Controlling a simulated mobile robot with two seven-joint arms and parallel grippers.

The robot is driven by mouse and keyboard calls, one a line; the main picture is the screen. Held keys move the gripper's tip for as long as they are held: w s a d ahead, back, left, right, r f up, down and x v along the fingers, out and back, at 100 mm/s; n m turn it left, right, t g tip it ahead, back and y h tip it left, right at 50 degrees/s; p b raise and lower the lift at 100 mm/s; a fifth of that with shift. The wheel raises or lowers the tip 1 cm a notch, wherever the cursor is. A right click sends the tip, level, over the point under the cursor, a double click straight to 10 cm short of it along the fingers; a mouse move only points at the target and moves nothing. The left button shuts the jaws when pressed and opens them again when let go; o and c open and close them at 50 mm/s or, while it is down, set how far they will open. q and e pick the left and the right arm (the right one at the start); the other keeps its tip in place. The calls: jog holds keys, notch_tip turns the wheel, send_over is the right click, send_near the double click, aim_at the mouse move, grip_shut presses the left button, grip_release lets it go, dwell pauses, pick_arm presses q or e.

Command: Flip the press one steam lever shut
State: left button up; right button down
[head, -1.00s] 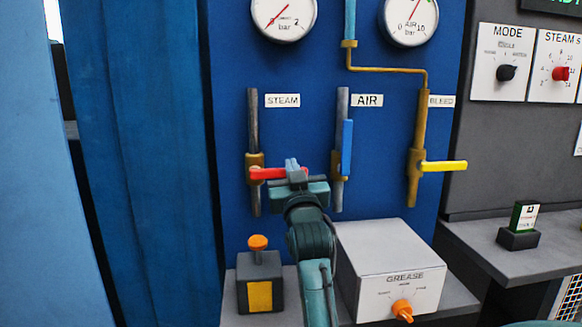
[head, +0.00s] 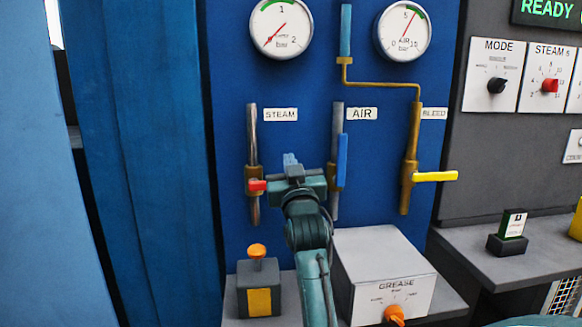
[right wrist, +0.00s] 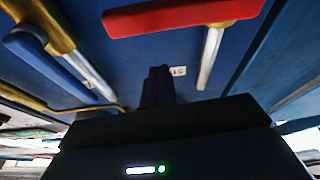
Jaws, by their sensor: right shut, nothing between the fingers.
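The steam lever (head: 258,185) is red and sits on the valve of the silver pipe beside the STEAM label (head: 281,114). In the head view its right part is hidden behind my right gripper. In the right wrist view the red lever (right wrist: 185,15) lies crosswise to its pipe (right wrist: 210,60). My right gripper (head: 290,160) is shut and empty, in front of the lever's right part. Its dark fingers (right wrist: 158,80) show close to the lever; I cannot tell whether they touch it. My left gripper is not in view.
A blue lever (head: 342,160) lies along the AIR pipe, just right of my gripper. A yellow lever (head: 435,176) sticks out right from the BLEED pipe. Below stand an orange-button box (head: 258,275) and the GREASE box (head: 385,260).

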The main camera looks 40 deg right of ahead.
jog(key=b+v, duration=0.1)
jog(key=v, duration=0.9)
jog(key=shift+f+b, duration=0.2)
jog(key=shift+b, duration=0.2)
jog(key=shift+w+a, duration=0.1)
jog(key=shift+w, duration=0.05)
